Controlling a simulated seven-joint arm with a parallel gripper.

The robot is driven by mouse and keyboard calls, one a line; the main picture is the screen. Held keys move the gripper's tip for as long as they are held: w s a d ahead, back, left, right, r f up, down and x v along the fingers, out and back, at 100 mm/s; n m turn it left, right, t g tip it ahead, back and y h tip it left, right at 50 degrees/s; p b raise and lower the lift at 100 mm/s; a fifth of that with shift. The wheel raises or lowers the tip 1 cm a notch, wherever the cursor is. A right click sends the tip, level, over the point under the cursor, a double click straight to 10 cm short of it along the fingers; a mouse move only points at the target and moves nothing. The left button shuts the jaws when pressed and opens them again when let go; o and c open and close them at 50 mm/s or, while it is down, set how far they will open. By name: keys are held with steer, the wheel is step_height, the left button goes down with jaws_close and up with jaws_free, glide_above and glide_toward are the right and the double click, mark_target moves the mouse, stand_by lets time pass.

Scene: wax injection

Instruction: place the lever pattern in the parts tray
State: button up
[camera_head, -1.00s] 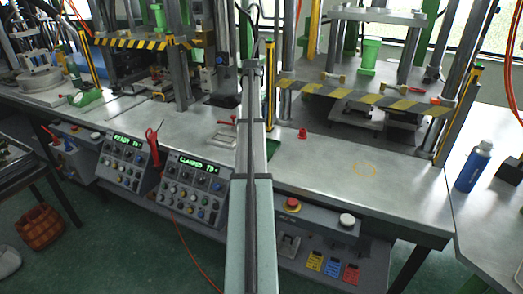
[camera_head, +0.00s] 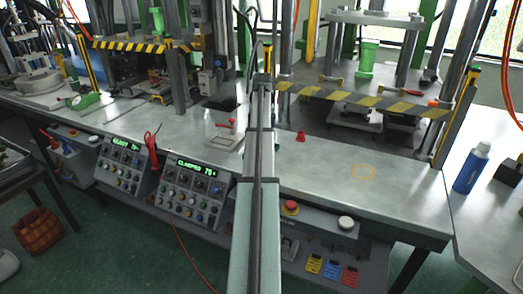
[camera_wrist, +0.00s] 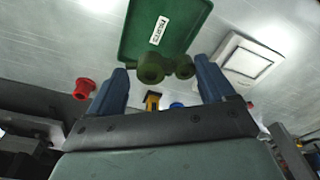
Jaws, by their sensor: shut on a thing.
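My gripper (camera_wrist: 168,92) is shut on the lever pattern (camera_wrist: 152,68), an olive-green piece with two round bosses between the blue fingertips in the wrist view. The parts tray (camera_wrist: 190,22) is a dark green tray with a white label, beyond the fingertips in the wrist view. The pattern overlaps the tray's near edge in that picture; I cannot tell its height or whether it touches. In the head view my arm hides the gripper, and I cannot make out the pattern or the tray.
A white square frame (camera_wrist: 245,57) lies right of the tray in the wrist view. A red knob-like part (camera_wrist: 84,88) is at left. In the head view, a striped guard bar (camera_head: 365,99) crosses the press. A blue bottle (camera_head: 472,168) stands at right; the bench front is mostly clear.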

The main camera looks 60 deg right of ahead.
step_height(320, 180, down, 9)
steer(key=shift+f, duration=0.1)
stand_by(0.4)
steer(key=o, duration=0.8)
steer(key=r, duration=0.4)
steer(key=a+r, duration=0.1)
steer(key=r, duration=0.7)
steer(key=shift+s+a, duration=0.15)
steer(key=shift+s, duration=0.2)
